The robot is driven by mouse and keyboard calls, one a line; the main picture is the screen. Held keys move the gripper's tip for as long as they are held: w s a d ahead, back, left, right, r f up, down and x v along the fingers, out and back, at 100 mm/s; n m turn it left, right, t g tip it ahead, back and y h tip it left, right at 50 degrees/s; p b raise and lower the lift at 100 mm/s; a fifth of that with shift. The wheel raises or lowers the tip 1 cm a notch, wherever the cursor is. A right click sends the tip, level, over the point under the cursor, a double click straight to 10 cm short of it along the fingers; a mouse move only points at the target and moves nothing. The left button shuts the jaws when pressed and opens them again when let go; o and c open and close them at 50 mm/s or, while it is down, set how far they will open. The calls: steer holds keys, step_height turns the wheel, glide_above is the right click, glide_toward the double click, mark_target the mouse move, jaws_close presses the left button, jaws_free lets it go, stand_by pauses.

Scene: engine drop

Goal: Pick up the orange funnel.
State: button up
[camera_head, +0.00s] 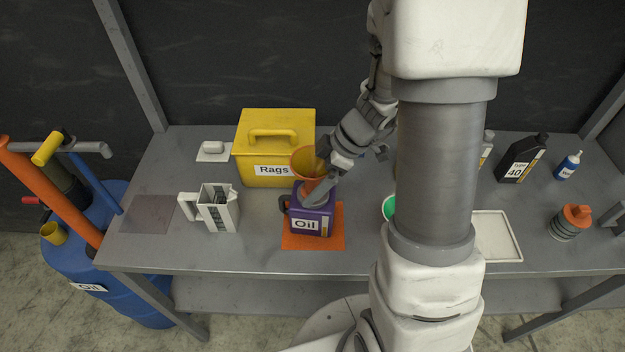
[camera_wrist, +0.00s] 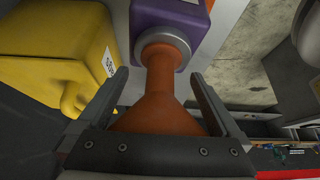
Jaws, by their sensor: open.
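The orange funnel (camera_head: 304,162) stands spout-down in the mouth of the purple oil jug (camera_head: 312,217), which rests on an orange mat (camera_head: 314,241). My gripper (camera_head: 322,180) is at the funnel, reaching in from the upper right. In the wrist view the funnel (camera_wrist: 163,95) lies between the two open fingers of my gripper (camera_wrist: 155,95). Its spout runs into the pale collar on the purple jug (camera_wrist: 170,20). The fingers stand apart on both sides of the funnel. I cannot tell whether either one touches it.
A yellow Rags box (camera_head: 252,150) stands just behind the jug. A white measuring jug (camera_head: 218,210) is to the left. A green round item (camera_head: 388,207) is partly hidden by my arm. A white tray (camera_head: 497,235) and black bottle (camera_head: 521,158) are to the right.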

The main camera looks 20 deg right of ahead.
mark_target(318, 161)
steer(key=shift+c, duration=0.2)
jaws_close()
steer(key=shift+r, duration=0.2)
steer(key=shift+r, duration=0.2)
step_height(318, 161, up, 3)
steer(key=shift+w+r, duration=0.1)
steer(key=shift+r, duration=0.05)
steer(key=s+d+r+b, duration=0.2)
steer(key=s+d+r, duration=0.5)
steer(key=d, duration=0.2)
steer(key=shift+s, duration=0.4)
